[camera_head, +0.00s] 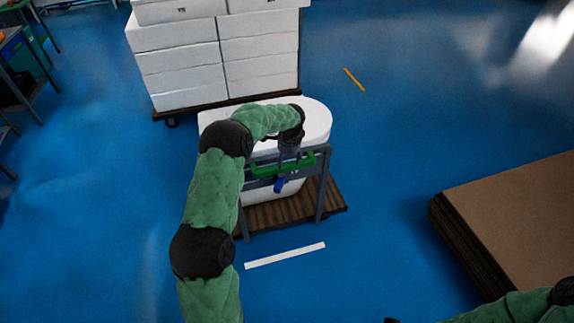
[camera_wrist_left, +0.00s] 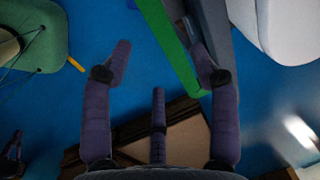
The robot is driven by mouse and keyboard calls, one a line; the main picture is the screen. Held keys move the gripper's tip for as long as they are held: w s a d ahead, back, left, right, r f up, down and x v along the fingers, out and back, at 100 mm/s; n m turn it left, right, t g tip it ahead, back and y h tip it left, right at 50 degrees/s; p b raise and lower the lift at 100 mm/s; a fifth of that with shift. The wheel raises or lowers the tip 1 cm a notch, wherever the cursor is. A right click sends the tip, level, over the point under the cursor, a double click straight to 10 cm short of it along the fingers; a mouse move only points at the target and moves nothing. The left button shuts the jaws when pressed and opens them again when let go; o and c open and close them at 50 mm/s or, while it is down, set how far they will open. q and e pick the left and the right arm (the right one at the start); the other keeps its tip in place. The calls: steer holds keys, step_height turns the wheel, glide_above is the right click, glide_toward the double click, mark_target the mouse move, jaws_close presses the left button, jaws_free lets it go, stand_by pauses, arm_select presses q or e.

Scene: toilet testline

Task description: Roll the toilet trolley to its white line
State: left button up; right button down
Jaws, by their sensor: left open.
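The toilet trolley (camera_head: 334,198) stands at the middle of the head view, with a brown slatted base, a grey frame and a white toilet (camera_head: 318,118) on it. Its green handle (camera_head: 303,168) crosses the frame on the near side. The white line (camera_head: 285,256) lies on the floor just nearer than the base, with blue floor between. My left gripper (camera_head: 281,178) is at the handle, open. In the left wrist view the green handle (camera_wrist_left: 172,45) runs between the spread fingers, closer to the right one. My right gripper (camera_head: 391,320) barely shows at the bottom edge.
White boxes (camera_head: 185,72) are stacked on a dark cart just behind the trolley. Brown flat sheets (camera_head: 515,220) are piled at the right. A short orange line (camera_head: 354,79) marks the floor behind. Blue floor is clear around the white line.

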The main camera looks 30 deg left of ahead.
arm_select(q)
steer(key=r, duration=0.3)
steer(key=d+r, duration=0.1)
steer(key=r, duration=0.1)
steer(key=shift+s+r, duration=0.35)
steer(key=shift+s, duration=0.05)
steer(key=shift+f, duration=0.1)
steer(key=s+d+f+n+h, duration=0.2)
steer(key=s+d+f, duration=0.3)
steer(key=d+f, duration=0.5)
steer(key=s+d+f+n+h, duration=0.1)
steer(key=s+d+f+h, duration=0.1)
steer(key=s+d+f, duration=0.55)
steer(key=s+d+f+n, duration=0.3)
steer(key=s+d, duration=0.4)
steer(key=s, duration=0.3)
steer(key=s+d+f+n+g+h, duration=0.1)
steer(key=s+d+f+n, duration=0.3)
steer(key=s, duration=0.6)
step_height(320, 180, down, 2)
steer(key=d, duration=0.2)
steer(key=shift+d+f+h, duration=0.15)
steer(key=shift+d+h, duration=0.15)
steer(key=shift+d, duration=0.05)
steer(key=shift+s+a, duration=0.1)
